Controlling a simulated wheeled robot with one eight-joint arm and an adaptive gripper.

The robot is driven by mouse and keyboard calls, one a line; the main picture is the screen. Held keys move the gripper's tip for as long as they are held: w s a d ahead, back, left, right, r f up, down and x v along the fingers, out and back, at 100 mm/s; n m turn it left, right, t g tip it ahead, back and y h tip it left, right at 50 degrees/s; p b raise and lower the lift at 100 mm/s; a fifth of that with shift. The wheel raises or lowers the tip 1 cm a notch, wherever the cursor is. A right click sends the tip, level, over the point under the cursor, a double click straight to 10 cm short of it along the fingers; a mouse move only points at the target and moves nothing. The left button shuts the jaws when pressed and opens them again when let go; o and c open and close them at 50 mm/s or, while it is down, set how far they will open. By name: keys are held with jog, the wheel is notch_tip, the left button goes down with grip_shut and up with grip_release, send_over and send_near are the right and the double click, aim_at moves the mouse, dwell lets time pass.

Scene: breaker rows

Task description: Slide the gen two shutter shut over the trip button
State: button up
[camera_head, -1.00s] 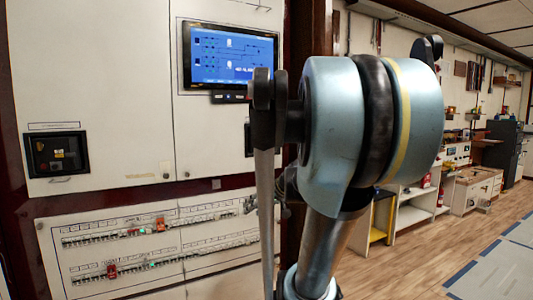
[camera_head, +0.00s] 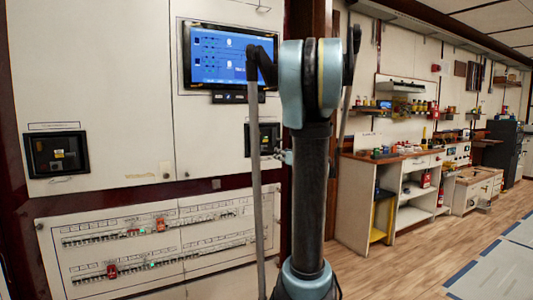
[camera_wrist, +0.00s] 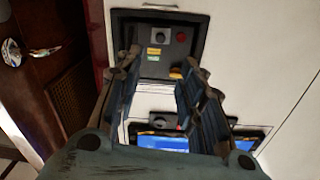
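A recessed black panel (camera_wrist: 148,70) lies ahead of my gripper (camera_wrist: 162,62) in the wrist view. On it are a red button (camera_wrist: 181,38), a dark grey knob (camera_wrist: 159,37) and small yellow and green labels. A yellow-orange piece (camera_wrist: 176,73) shows at the panel's edge by the right finger. I cannot pick out the shutter with certainty. My gripper's fingers are apart, with nothing visible between them, and their tips overlap the panel's lower part in the picture. In the head view the panel below the screen (camera_head: 262,138) is partly hidden by my arm.
The screen (camera_head: 218,62) is on the cabinet above that panel. A second black recessed panel (camera_head: 57,154) is at left. Breaker rows (camera_head: 150,230) run along the lower board. A workbench (camera_head: 400,180) stands at right, with open wooden floor before it.

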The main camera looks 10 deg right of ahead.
aim_at(266, 149)
jog(key=x, duration=1.6)
jog(key=shift+a+f, duration=0.1)
jog(key=shift+a, duration=0.05)
grip_shut()
